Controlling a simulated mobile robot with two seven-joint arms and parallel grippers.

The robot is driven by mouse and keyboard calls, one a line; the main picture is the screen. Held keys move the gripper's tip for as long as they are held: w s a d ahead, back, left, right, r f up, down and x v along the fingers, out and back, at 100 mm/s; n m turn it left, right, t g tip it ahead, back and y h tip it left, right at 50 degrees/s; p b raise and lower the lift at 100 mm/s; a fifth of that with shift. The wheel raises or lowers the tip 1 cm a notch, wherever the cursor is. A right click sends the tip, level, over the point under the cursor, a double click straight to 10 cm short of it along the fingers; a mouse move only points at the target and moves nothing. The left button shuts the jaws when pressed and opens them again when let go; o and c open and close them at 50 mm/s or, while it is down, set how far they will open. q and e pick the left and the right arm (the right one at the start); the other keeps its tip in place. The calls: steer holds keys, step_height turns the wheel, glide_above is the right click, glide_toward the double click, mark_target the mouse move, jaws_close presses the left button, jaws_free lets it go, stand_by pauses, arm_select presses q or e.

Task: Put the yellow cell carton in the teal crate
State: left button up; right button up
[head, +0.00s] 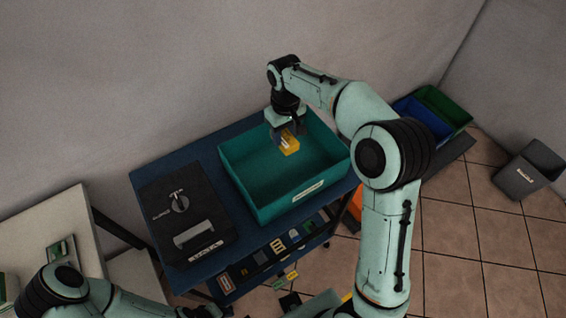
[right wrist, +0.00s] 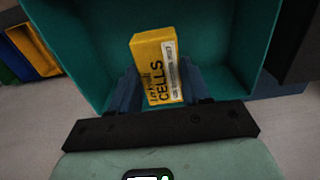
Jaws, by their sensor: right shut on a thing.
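The yellow cell carton (head: 291,147) is held between the fingers of my right gripper (head: 284,136), over the inside of the teal crate (head: 262,211) near its back wall. In the right wrist view the carton (right wrist: 155,62), marked "CELLS", stands slightly tilted between the two fingers (right wrist: 158,92). The teal crate (right wrist: 85,45) surrounds it in that view. I cannot tell whether the carton touches the crate floor. My left arm shows at the lower left of the head view, but its gripper is not clearly in view.
The crate stands on a dark blue table (head: 150,173) beside a black case (head: 184,217). Several small items lie on a shelf (head: 268,256) below. Blue (head: 424,122) and green (head: 446,104) bins stand at the right, with a grey bin (head: 527,170) beyond.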

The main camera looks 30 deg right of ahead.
step_height(320, 180, down, 10)
steer(key=shift+f+b, duration=0.1)
steer(key=shift+b, duration=0.3)
steer(key=shift+f, duration=2.45)
arm_select(q)
steer(key=shift+s+f, duration=0.45)
steer(key=shift+f, duration=0.35)
arm_select(e)
steer(key=shift+f, duration=0.15)
steer(key=o, duration=1.1)
arm_select(q)
steer(key=shift+f, duration=0.1)
